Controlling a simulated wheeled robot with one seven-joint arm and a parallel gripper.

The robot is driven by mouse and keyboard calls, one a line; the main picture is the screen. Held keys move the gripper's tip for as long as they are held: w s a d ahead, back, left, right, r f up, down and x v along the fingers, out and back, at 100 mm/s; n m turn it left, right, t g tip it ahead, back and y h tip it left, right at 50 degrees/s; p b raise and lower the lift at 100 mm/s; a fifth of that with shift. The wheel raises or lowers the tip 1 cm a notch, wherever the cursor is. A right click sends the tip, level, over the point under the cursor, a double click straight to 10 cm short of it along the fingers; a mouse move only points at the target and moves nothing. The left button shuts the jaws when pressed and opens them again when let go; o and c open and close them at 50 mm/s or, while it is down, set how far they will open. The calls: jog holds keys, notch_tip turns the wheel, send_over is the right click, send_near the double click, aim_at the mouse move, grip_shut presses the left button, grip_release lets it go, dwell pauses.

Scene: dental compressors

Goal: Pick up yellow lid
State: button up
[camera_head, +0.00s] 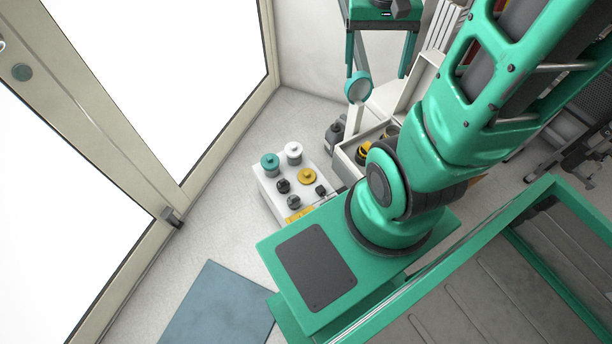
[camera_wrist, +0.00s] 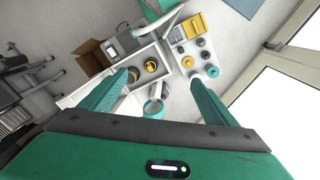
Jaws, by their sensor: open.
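The yellow lid (camera_head: 307,176) is round with a small raised middle and sits on top of a low white block (camera_head: 268,197) on the floor. In the wrist view the yellow lid (camera_wrist: 188,62) shows beyond my fingertips, between their directions and apart from both. My gripper (camera_wrist: 165,85) is open and empty, with its two green fingers spread wide.
Beside the lid stand a teal-topped jar (camera_head: 270,163), a white jar (camera_head: 293,152) and dark knobs (camera_head: 283,186). An open bin (camera_head: 346,158) holding a yellow-and-black item is close by. A teal round piece (camera_wrist: 153,108) shows between my fingers. Floor left of the block is clear.

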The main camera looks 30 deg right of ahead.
jog(key=w+d+f+m, duration=0.1)
jog(key=w+d+f, duration=0.2)
jog(key=w+f, duration=0.85)
jog(key=m, duration=0.5)
send_over(306, 174)
notch_tip(306, 174, down, 44)
jog(key=f, duration=0.1)
jog(key=shift+y, duration=0.4)
jog(key=f, duration=0.4)
jog(key=shift+s+a+f, duration=0.3)
jog(key=shift+a, duration=0.1)
jog(key=shift+w+d+f, duration=0.15)
jog(key=shift+d+f, duration=0.05)
jog(key=shift+f, duration=1.35)
jog(key=shift+w+d+f, duration=0.1)
jog(key=shift+d+f, duration=0.05)
jog(key=shift+f, duration=1.35)
jog(key=shift+c, duration=0.4)
jog(key=c, duration=0.9)
